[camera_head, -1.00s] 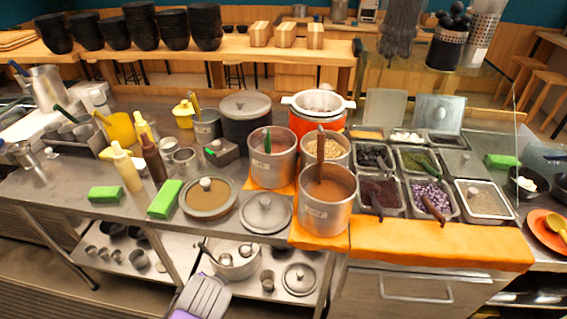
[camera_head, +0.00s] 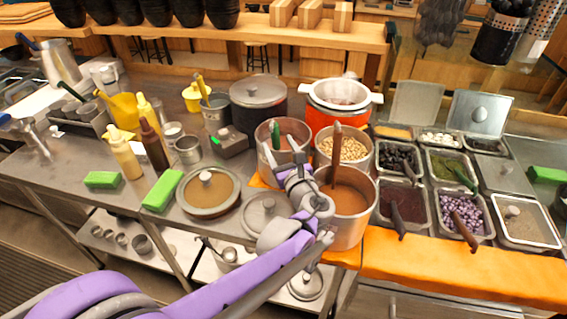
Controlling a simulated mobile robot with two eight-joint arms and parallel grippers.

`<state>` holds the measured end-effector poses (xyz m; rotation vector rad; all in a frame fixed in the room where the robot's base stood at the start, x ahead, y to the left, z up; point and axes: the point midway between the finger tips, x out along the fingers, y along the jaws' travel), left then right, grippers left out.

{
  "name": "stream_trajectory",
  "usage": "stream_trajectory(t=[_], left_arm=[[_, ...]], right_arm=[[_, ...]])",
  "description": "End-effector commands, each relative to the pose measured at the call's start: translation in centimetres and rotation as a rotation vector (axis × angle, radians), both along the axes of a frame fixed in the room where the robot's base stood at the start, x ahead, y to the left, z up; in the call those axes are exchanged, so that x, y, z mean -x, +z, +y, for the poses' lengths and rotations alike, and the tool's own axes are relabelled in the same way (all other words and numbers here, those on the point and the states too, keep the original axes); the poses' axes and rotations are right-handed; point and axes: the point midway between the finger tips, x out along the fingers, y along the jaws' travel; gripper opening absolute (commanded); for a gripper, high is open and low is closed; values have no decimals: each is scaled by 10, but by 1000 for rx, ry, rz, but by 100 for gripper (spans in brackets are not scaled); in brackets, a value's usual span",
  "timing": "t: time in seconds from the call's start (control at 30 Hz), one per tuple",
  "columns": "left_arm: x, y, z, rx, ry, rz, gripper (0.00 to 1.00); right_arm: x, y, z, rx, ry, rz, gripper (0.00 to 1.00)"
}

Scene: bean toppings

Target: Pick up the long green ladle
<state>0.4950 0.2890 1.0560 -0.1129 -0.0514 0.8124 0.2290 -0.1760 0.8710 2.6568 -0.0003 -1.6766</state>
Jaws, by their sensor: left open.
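The green ladle (camera_head: 275,134) stands in a metal pot (camera_head: 263,172) of reddish content. Only its green handle shows; its lower part is hidden in the pot. My left arm comes in from the lower left, and its gripper (camera_head: 281,148) is open over this pot. Its fingers are close around or beside the green handle; I cannot tell if they touch it. The gripper hides part of the pot. My right gripper is not in view.
A pot of brown sauce (camera_head: 354,222) with a brown-handled ladle (camera_head: 336,150) stands just right of my gripper. A pot of beans (camera_head: 342,149) and an orange cooker (camera_head: 318,119) are behind. A dark lidded pot (camera_head: 259,110) stands back left. Topping trays (camera_head: 407,223) lie right.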

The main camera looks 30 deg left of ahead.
Motion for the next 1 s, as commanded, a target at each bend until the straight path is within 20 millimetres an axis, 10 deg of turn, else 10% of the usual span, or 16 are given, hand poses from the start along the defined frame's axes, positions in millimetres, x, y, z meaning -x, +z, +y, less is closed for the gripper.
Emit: stream_trajectory(t=[0.8,1.0], left_arm=[[-43,3,48,4,-1,-3,68],[-43,4,48,4,-1,-3,32]], right_arm=[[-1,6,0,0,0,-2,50],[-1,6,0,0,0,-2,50]])
